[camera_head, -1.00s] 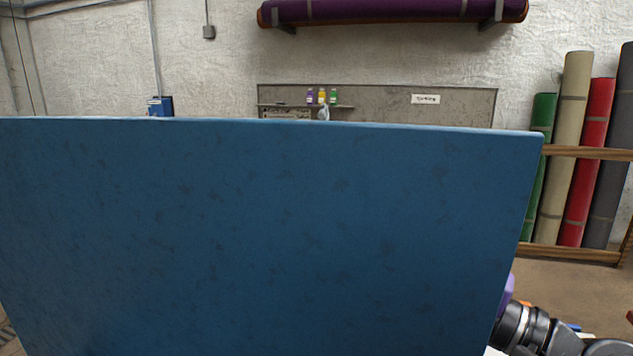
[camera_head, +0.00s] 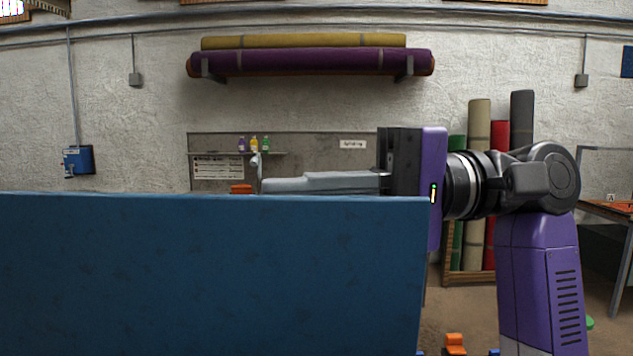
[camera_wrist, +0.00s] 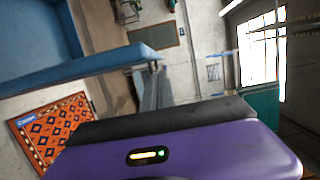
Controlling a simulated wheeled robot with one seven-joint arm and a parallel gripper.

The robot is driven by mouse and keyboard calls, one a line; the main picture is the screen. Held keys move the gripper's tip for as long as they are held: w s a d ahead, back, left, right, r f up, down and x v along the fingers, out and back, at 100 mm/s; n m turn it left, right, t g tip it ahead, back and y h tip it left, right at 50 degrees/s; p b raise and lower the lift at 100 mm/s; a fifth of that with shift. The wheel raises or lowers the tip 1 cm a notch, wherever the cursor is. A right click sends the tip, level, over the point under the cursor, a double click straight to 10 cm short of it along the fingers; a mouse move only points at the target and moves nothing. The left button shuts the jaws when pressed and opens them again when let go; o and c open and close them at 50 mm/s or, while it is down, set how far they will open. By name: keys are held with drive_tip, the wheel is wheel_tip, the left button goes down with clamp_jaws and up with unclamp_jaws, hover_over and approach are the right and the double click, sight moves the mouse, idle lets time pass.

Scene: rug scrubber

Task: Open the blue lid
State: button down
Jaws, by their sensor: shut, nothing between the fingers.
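The blue lid (camera_head: 210,275) stands raised as a broad upright panel and fills the lower left of the head view. Its edge shows as a blue bar in the wrist view (camera_wrist: 105,62). My gripper (camera_head: 268,186) is shut and empty. Its fingers point left, level with or just above the lid's top edge, near the right corner. In the wrist view, the fingers (camera_wrist: 155,75) lie close to the end of the blue bar; I cannot tell whether they touch it. The lid hides whatever is behind and below it.
A shelf with small bottles (camera_head: 254,145) is on the back wall, below rolled rugs (camera_head: 310,62). More rolls (camera_head: 478,130) stand in a wooden rack at right. A patterned rug (camera_wrist: 50,125) shows in the wrist view.

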sight(225, 197)
drive_tip(key=a, duration=0.4)
drive_tip(key=s+a+p, duration=0.1)
drive_tip(key=shift+a, duration=0.4)
